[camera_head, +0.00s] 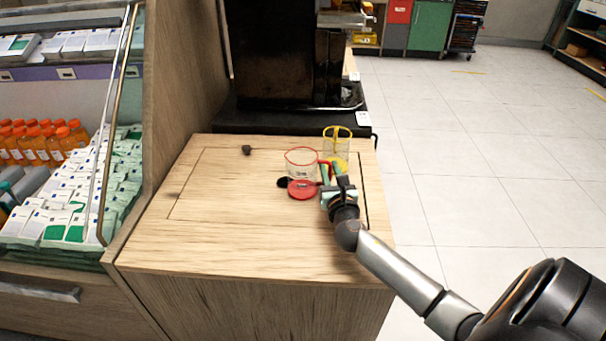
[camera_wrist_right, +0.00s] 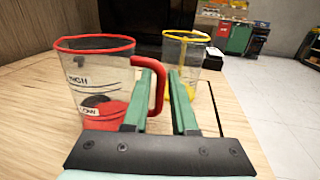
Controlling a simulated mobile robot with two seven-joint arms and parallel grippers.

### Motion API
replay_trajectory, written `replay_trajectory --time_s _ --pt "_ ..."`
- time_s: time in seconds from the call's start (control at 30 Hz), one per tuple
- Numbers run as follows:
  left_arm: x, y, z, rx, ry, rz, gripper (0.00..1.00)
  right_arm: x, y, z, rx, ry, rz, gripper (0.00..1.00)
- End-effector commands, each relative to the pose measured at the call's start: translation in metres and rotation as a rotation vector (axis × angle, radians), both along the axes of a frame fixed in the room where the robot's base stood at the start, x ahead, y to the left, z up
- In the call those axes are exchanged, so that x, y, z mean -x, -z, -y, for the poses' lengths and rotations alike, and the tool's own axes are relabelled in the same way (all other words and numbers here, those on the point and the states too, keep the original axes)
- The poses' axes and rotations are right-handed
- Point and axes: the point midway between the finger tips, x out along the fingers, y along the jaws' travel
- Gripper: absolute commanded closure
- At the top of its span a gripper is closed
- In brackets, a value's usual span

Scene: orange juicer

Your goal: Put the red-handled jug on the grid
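The red-handled jug (camera_head: 301,164) is clear with a red rim and stands upright on the wooden counter. In the right wrist view the jug (camera_wrist_right: 88,85) is at the left, and its red handle (camera_wrist_right: 159,88) reaches between my green fingers. My right gripper (camera_head: 330,170) is open around the handle, with a gap to the right finger; contact with the left finger is unclear. It also shows in the right wrist view (camera_wrist_right: 163,90). The dark juicer (camera_head: 283,50) stands behind; its grid cannot be made out clearly. My left gripper is out of view.
A yellow-rimmed jug (camera_head: 337,146) stands close behind, to the right. A dark knob (camera_head: 247,150) is on the counter (camera_head: 215,235), whose left part is clear.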

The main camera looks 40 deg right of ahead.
Motion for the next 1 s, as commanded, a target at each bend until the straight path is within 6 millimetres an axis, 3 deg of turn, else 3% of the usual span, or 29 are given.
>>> replay_trajectory --time_s 0.03,0.2,1.0 --pt "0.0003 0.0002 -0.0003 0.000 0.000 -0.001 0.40 0.0001 0.0000 0.0000 0.000 0.000 0.000 0.81" --pt "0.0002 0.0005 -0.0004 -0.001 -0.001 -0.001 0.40 0.0003 0.0000 -0.0001 0.000 0.000 0.000 1.00" --pt "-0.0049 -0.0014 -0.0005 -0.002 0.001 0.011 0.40 0.0004 0.0001 0.0000 0.000 0.001 0.000 1.00"
